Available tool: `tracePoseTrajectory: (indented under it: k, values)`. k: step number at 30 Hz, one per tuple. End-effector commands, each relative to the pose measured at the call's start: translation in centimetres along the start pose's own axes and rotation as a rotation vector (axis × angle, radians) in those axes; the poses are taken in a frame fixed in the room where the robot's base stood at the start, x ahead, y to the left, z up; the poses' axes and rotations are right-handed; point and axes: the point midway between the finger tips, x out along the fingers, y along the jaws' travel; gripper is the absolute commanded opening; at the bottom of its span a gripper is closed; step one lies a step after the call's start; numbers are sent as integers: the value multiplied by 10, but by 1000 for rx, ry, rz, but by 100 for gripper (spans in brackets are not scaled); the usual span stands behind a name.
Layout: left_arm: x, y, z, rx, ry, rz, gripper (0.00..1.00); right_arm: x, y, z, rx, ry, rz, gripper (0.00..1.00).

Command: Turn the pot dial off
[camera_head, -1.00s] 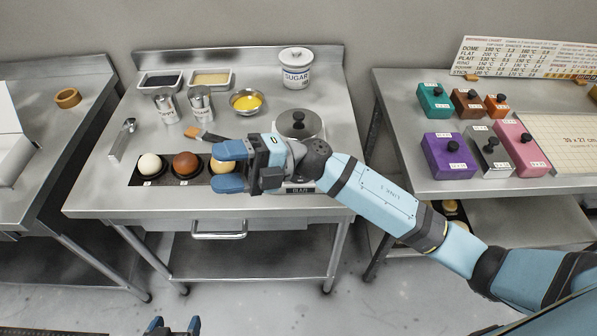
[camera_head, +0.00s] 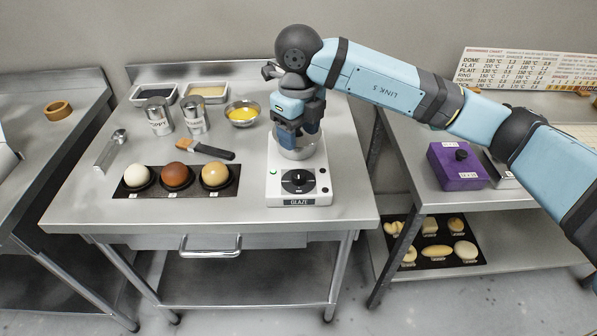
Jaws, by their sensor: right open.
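The glaze pot (camera_head: 300,153) is a small metal pot on a white base (camera_head: 285,198) labelled GLAZE, at the right of the middle steel table. The black pot dial (camera_head: 298,181) is on the base's front top, with a light mark on it. A small green light (camera_head: 272,170) shows to its left, and small dark buttons are to its right. My right gripper (camera_head: 297,137) is open and points down over the pot, behind the dial and apart from it. It hides the pot's lid and upper part. My left gripper is not in view.
A black tray (camera_head: 128,190) with three buns stands left of the base. A brush (camera_head: 212,151), a bowl of yellow liquid (camera_head: 241,113) and two metal shakers (camera_head: 158,117) lie behind. A purple box (camera_head: 458,168) is on the right table. My right arm crosses above that table.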

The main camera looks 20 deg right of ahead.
Motion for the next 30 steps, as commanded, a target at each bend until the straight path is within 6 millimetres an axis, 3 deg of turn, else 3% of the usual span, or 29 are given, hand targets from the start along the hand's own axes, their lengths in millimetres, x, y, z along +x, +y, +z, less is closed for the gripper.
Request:
tracePoseTrajectory:
  k: [9, 15, 21, 29, 30]
  values:
    - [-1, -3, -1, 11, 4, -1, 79, 70, 1, -1, -1, 4, 4, 58]
    - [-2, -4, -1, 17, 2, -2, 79, 99, 1, 0, -1, 0, 4, 58]
    - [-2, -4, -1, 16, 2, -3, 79, 111, 1, 0, -2, 0, 4, 58]
    - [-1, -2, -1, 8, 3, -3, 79, 112, 1, 0, -2, -1, 4, 58]
    - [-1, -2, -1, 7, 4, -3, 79, 112, 1, 0, -2, -1, 4, 49]
